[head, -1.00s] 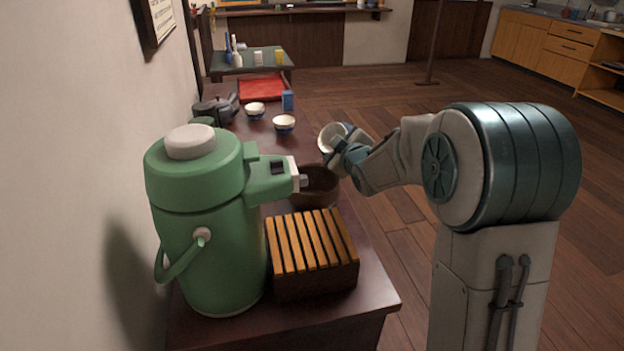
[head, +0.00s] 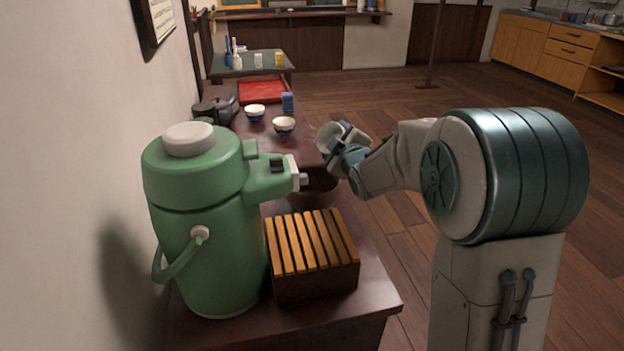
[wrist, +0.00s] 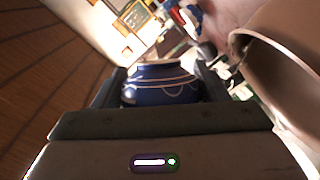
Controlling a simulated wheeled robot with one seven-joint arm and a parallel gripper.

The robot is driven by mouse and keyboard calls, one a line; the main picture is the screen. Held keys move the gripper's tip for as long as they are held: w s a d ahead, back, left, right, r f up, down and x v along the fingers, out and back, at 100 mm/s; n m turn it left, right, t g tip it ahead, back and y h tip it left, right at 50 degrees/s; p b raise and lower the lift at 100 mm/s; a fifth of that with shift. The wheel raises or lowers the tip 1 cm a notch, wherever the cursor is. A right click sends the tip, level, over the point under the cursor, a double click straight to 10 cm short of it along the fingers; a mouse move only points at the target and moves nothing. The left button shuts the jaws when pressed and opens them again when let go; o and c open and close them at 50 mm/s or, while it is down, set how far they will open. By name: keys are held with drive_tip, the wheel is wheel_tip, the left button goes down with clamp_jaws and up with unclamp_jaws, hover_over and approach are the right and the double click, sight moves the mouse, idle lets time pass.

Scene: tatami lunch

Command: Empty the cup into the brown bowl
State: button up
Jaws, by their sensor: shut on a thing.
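My gripper (head: 345,155) is shut on a cup (head: 330,137), white inside, held tilted above the brown bowl (head: 312,193). In the wrist view the cup (wrist: 160,85) shows its dark blue outside with pale lines, between the two fingers. The brown bowl stands on the dark counter behind the slatted box, partly hidden by the flask's spout. Its rim and inside also show at the right of the wrist view (wrist: 285,75). The cup's contents cannot be made out.
A large green flask (head: 205,220) and a wooden slatted box (head: 312,245) stand at the front of the counter (head: 350,310).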

drive_tip(key=shift+s+a+f+b, duration=0.15)
drive_tip(key=shift+s+a+b, duration=0.05)
drive_tip(key=shift+s+b, duration=0.15)
drive_tip(key=shift+n, duration=0.3)
drive_tip(key=shift+f, duration=0.1)
drive_tip(key=shift+s+a+f+n+t+b, duration=0.1)
drive_tip(key=shift+f+n+t+b, duration=0.25)
drive_tip(key=shift+b, duration=0.3)
drive_tip(key=shift+s+r+n+t, duration=0.1)
drive_tip(key=shift+r+n+t, duration=0.15)
drive_tip(key=shift+r+n, duration=0.25)
drive_tip(key=shift+n, duration=0.35)
